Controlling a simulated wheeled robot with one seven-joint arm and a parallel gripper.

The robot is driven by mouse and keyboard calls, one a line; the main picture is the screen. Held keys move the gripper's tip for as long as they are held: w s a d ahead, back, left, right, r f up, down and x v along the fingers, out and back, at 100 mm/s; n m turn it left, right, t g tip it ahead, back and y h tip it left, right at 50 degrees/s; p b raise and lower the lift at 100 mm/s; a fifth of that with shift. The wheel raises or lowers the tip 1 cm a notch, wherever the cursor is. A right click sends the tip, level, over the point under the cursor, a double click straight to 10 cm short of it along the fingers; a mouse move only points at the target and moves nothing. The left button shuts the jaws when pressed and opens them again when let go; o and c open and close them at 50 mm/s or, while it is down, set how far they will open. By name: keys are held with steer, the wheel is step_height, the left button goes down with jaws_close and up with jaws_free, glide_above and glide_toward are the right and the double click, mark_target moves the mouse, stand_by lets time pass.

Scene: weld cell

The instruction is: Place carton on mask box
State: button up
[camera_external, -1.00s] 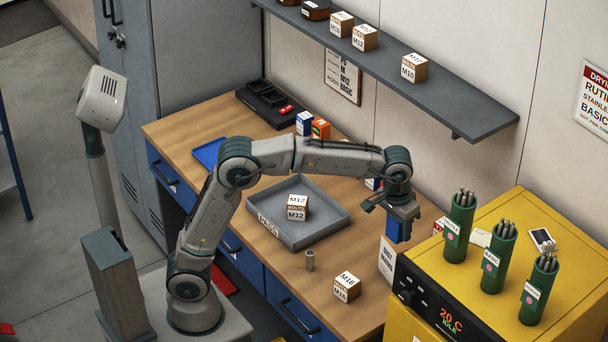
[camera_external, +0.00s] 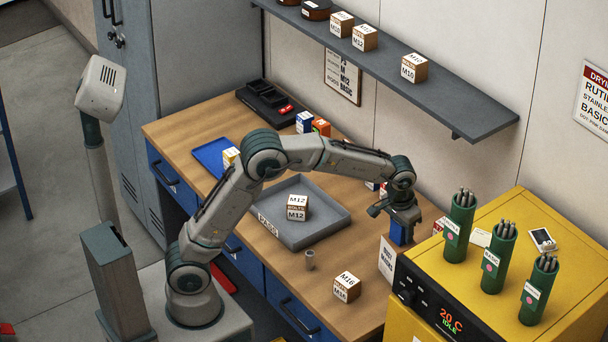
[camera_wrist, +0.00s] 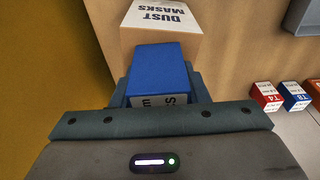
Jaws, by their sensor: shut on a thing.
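My gripper (camera_external: 401,222) is shut on a small blue carton (camera_external: 399,235), over the right end of the bench. In the wrist view the carton (camera_wrist: 158,72) is between the fingers, its blue face up and a white printed band towards me. The mask box (camera_wrist: 163,38), tan with a white "DUST MASKS" label, lies just beyond and partly behind the carton. In the external view the white label side of the mask box (camera_external: 387,261) shows below the carton. I cannot tell whether the carton touches the box; the gripper hides much of its top.
The yellow oven (camera_external: 468,290) with green rod tubes stands close on the right. A grey tray (camera_external: 335,233) holding an M12 bolt box is left of my gripper. Small red (camera_wrist: 265,95) and blue (camera_wrist: 294,95) boxes stand nearby. The shelf (camera_external: 440,90) runs above the bench.

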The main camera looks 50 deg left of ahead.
steer(key=shift+f, duration=0.15)
steer(key=o, duration=1)
steer(key=r, duration=0.4)
steer(key=s+r, duration=0.1)
steer(key=r, duration=0.3)
steer(key=s+r+b, duration=0.1)
steer(key=r, duration=0.3)
steer(key=shift+a+r, duration=0.1)
steer(key=shift+r, duration=0.1)
steer(key=s+a+r, duration=0.1)
steer(key=s+a, duration=0.5)
steer(key=a, duration=0.2)
steer(key=s+a+f, duration=0.3)
steer(key=s+a, duration=0.1)
steer(key=s, duration=0.3)
steer(key=s+a+f+t, duration=0.1)
steer(key=s+a+f, duration=0.2)
steer(key=s, duration=0.4)
steer(key=s+a+f, duration=0.3)
steer(key=s+a, duration=0.3)
steer(key=s, duration=0.2)
